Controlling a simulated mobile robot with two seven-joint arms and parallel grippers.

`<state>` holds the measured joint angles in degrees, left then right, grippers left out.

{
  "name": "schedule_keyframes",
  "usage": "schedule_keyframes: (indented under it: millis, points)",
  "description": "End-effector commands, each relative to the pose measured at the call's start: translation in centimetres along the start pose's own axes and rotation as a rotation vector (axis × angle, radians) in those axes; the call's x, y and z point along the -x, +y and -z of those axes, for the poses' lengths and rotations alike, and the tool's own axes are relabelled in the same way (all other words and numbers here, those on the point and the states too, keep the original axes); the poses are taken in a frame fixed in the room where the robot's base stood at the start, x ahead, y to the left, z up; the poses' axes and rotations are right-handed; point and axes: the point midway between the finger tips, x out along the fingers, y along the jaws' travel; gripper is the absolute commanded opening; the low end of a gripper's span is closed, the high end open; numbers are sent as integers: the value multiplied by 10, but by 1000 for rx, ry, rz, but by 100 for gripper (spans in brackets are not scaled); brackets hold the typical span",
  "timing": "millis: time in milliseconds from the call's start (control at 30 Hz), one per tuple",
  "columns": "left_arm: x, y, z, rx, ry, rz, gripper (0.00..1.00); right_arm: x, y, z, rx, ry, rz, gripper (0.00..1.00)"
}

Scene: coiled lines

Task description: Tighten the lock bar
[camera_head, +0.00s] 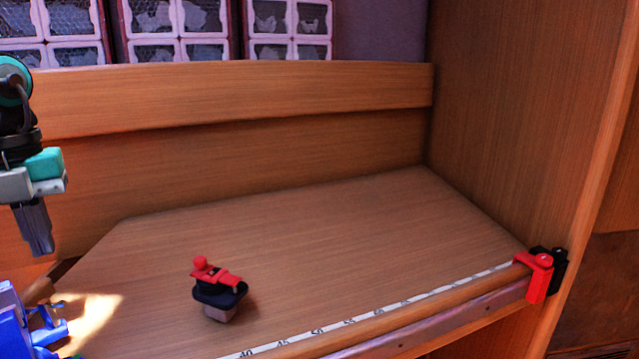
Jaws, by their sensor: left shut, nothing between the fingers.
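A small device with a red bar (217,274) and a red knob on a black body stands on the wooden surface, left of centre. A red clamp-like piece (537,275) with a black part beside it sits at the right end of the front rail. I cannot tell which of these red parts is the lock bar. My left gripper (40,250) hangs at the left edge with its fingers together, pointing down. It is empty and well apart from both red parts. My right gripper is not in view.
A white measuring strip (375,313) with numbers runs along the front edge. A blue object (30,322) is cut off at the lower left. A wooden back board (250,98) and a tall right side panel (530,110) bound the surface. Its middle is clear.

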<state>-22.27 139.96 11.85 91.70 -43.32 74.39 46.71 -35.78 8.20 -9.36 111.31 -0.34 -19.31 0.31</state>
Motion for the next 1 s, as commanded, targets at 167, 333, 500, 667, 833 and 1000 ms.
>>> schedule_keyframes:
  millis: [167, 333, 500, 667, 833, 1000]
  points:
    - [1, -2, 2, -116, 3, 1, 0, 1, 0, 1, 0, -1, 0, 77]
    - [2, -8, 5, -415, 8, 1, 0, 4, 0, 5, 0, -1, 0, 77]
    - [4, -13, 10, -779, 10, 2, 0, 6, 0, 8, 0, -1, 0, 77]
    - [6, -17, 12, -1107, 7, 3, 0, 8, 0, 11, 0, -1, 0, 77]
    - [8, -20, 15, -1380, 4, 2, 0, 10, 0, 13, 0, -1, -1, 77]
    - [10, -22, 16, -1530, 1, 2, 0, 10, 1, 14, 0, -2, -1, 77]
